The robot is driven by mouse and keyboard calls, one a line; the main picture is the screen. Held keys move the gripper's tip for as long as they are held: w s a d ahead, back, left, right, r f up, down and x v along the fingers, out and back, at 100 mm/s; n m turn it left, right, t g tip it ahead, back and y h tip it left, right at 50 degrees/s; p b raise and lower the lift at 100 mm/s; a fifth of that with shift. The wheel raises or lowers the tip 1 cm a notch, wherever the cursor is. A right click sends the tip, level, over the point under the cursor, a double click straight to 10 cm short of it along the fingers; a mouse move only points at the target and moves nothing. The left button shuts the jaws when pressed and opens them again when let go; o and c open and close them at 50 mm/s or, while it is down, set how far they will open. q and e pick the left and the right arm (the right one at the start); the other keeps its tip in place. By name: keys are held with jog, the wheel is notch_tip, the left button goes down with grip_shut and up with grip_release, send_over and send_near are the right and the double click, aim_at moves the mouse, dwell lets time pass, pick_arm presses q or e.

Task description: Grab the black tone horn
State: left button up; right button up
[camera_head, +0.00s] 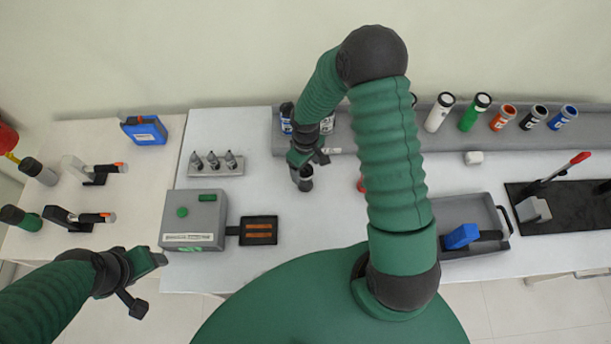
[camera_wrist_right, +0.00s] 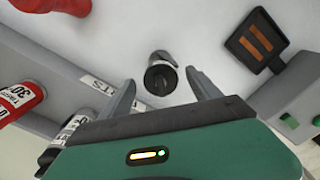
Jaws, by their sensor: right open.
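A black and grey horn-like piece (camera_head: 305,184) stands on the white table below my right gripper (camera_head: 308,160). It looks like the black tone horn. In the right wrist view the same piece (camera_wrist_right: 161,76) shows its round dark end and sits between the two finger tips. My right gripper is open and empty, with its fingers apart on either side of it. Whether they touch it cannot be told. My left gripper (camera_head: 140,280) hovers at the front left near the table edge, with nothing seen in it; its jaw state is unclear.
A grey box with green buttons (camera_head: 195,220) and a small black tray with orange bars (camera_head: 259,230) stand left. A rack holds several grey cone pieces (camera_head: 214,162). Behind runs a grey shelf (camera_head: 460,144) with several coloured cylinders. A grey tray (camera_head: 478,208) lies right.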

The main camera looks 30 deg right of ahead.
jog(key=shift+w+d, duration=0.1)
jog(key=shift+c, duration=1.2)
jog(key=shift+a, duration=0.25)
jog(key=c, duration=1.2)
grip_shut()
jog(key=shift+d, duration=0.1)
